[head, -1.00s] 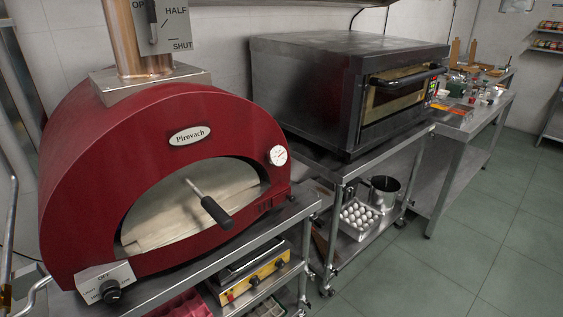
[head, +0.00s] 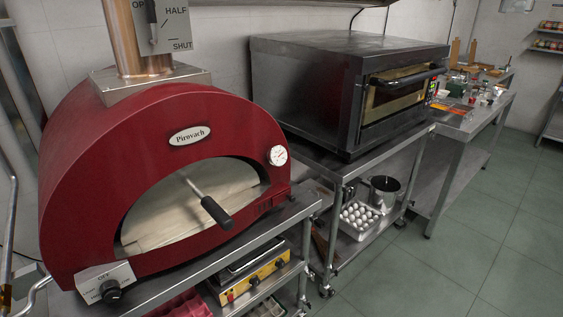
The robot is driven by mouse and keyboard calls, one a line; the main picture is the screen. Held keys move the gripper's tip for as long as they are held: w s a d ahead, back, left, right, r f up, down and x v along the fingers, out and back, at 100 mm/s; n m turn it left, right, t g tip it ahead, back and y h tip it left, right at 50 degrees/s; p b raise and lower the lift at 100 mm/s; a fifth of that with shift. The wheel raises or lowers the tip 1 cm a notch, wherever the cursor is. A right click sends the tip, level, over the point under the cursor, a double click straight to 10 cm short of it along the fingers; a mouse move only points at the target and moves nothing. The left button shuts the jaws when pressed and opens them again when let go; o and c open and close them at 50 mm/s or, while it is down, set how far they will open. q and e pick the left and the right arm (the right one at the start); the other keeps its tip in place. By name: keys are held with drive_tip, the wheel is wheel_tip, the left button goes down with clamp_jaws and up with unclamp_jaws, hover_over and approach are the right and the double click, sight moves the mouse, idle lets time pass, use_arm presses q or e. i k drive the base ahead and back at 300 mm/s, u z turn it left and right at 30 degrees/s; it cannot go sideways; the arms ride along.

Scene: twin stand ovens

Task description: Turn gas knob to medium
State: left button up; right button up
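The gas knob (head: 111,292) is a round black knob on a light metal control plate (head: 92,278) at the lower left front of the red pizza oven (head: 75,190). The plate is marked OFF above the knob, with smaller lettering at the left that is hard to read. The knob's exact setting cannot be made out. The oven mouth is open, and a tool with a black handle (head: 216,213) sticks out in front of it. Neither of my grippers shows in the head view.
The red oven stands on a steel stand (head: 245,240). A flue damper plate (head: 162,28) marked HALF and SHUT is on the copper pipe. A black electric oven (head: 310,95) stands to the right. Eggs (head: 358,215) and a pot (head: 384,190) sit below it. The green floor (head: 440,265) at right is clear.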

sight(110, 284)
drive_tip(key=u, duration=1.3)
drive_tip(key=k, duration=1.25)
drive_tip(key=u, duration=0.8)
drive_tip(key=i, duration=1.4)
drive_tip(key=z, duration=0.7)
